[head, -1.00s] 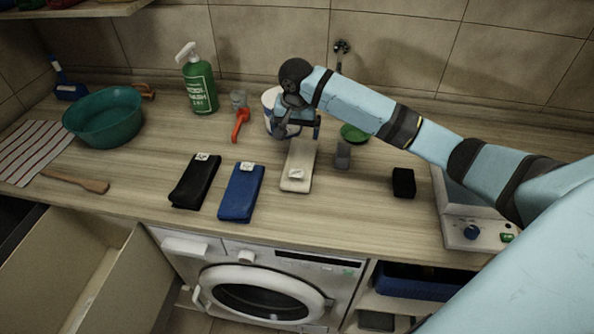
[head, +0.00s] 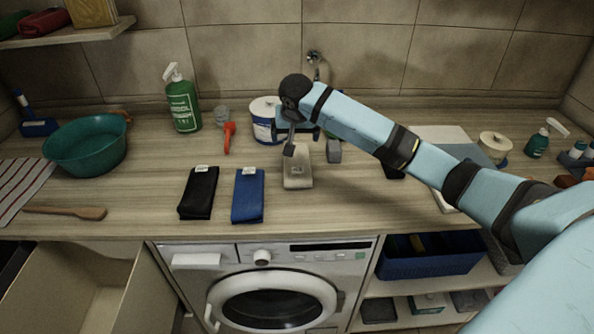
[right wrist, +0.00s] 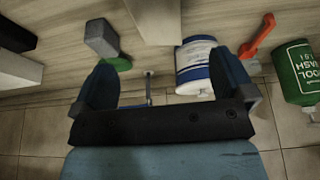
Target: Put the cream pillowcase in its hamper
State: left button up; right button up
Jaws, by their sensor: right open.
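The cream pillowcase (head: 298,178) is a folded, flat strip with a small label, lying on the wooden counter right of the blue folded cloth (head: 248,197). In the right wrist view, a cream strip (right wrist: 156,20) shows at the top, beyond and between my fingers. My right gripper (head: 297,142) is open and empty, over or just behind the far end of the pillowcase. Whether it touches cannot be told. In the right wrist view, my right gripper (right wrist: 167,84) has its two blue fingers wide apart. My left gripper is out of view. I cannot identify the pillowcase's hamper.
A black folded cloth (head: 198,192) lies further left. A grey block (head: 334,151) stands close right of the pillowcase, and a white-blue tub (head: 263,121) close behind. A washing machine (head: 270,285), an open beige compartment (head: 75,300) and a blue basket (head: 428,263) are below the counter.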

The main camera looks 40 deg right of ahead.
aim_at(297, 157)
jog(key=x, duration=0.7)
jog(key=shift+d+f, duration=0.25)
jog(key=shift+f, duration=0.1)
jog(key=shift+x, duration=3.1)
jog(key=shift+s, duration=0.1)
jog(key=shift+c, duration=0.2)
jog(key=shift+d, duration=0.1)
jog(key=c, duration=0.9)
jog(key=shift+o, duration=0.2)
jog(key=shift+r, duration=0.15)
